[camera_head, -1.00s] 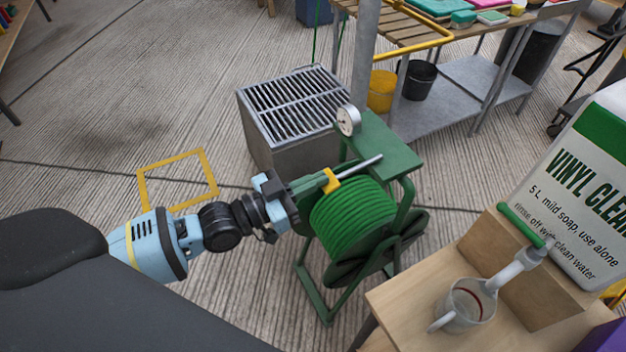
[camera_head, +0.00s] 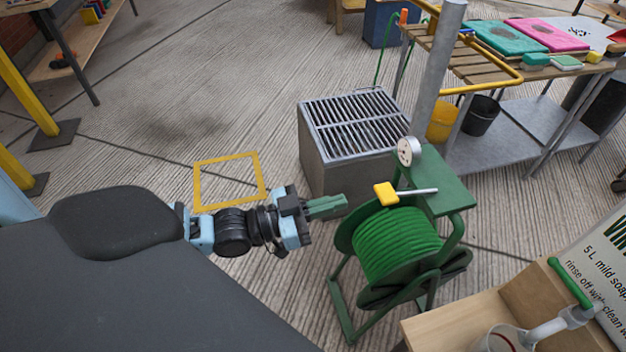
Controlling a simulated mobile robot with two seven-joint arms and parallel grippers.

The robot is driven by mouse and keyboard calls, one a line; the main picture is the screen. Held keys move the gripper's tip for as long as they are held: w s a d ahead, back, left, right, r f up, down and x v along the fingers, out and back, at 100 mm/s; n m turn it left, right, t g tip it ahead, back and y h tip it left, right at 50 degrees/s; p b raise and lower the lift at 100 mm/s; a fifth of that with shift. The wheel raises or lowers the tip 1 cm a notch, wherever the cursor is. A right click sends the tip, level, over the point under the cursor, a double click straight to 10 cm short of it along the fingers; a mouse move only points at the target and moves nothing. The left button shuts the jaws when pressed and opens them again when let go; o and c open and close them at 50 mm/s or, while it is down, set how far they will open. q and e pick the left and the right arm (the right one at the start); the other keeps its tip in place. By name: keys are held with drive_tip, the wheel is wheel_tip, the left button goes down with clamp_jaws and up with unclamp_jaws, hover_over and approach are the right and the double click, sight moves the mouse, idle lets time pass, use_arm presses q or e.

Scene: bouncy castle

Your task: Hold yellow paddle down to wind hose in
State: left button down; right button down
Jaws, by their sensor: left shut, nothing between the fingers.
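The yellow paddle (camera_head: 386,194) sits on the end of a pale metal lever at the top of the green hose reel frame (camera_head: 447,192). The green hose (camera_head: 398,245) is wound in many turns on the drum below it. My left gripper (camera_head: 343,203) is shut and empty, with its green fingers pointing right. It is to the left of the paddle, with a visible gap between them. A round white gauge (camera_head: 409,151) stands behind the paddle. My right gripper is not in view.
A metal-grated block (camera_head: 358,127) stands just behind the reel. A wooden stand (camera_head: 441,331) with a clear jug (camera_head: 503,340) is at the lower right. A slatted bench (camera_head: 468,64) and grey post (camera_head: 437,75) are behind. A yellow floor square (camera_head: 197,187) lies left.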

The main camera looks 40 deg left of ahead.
use_arm(q)
drive_tip(key=shift+v, duration=1.75)
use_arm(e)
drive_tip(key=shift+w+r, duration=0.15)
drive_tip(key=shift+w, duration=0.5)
use_arm(q)
drive_tip(key=shift+r, duration=0.1)
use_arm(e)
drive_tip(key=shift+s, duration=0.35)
